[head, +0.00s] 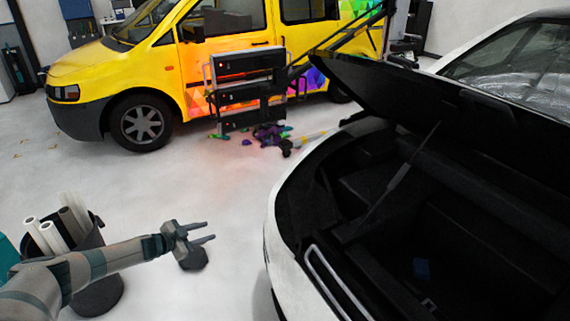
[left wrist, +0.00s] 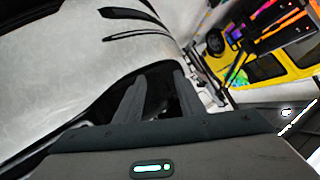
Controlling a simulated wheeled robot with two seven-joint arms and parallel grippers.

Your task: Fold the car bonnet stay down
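The white car (head: 277,222) stands at the right of the head view with its black bonnet (head: 440,98) raised over a dark bay. The bonnet stay (head: 398,178), a thin dark grey rod, slants from the bonnet's underside down into the bay. My left gripper (head: 209,231) is open and empty over the floor, left of the car and well apart from the stay. Its parted fingers also show in the left wrist view (left wrist: 153,90), where I cannot make out the stay. My right gripper is not in view.
A yellow van (head: 160,70) stands behind, with a black rack (head: 250,92) before it. Coloured scraps (head: 268,134) lie on the floor. A dark bin (head: 97,292) with white rolls (head: 70,222) stands at lower left, beside my left arm.

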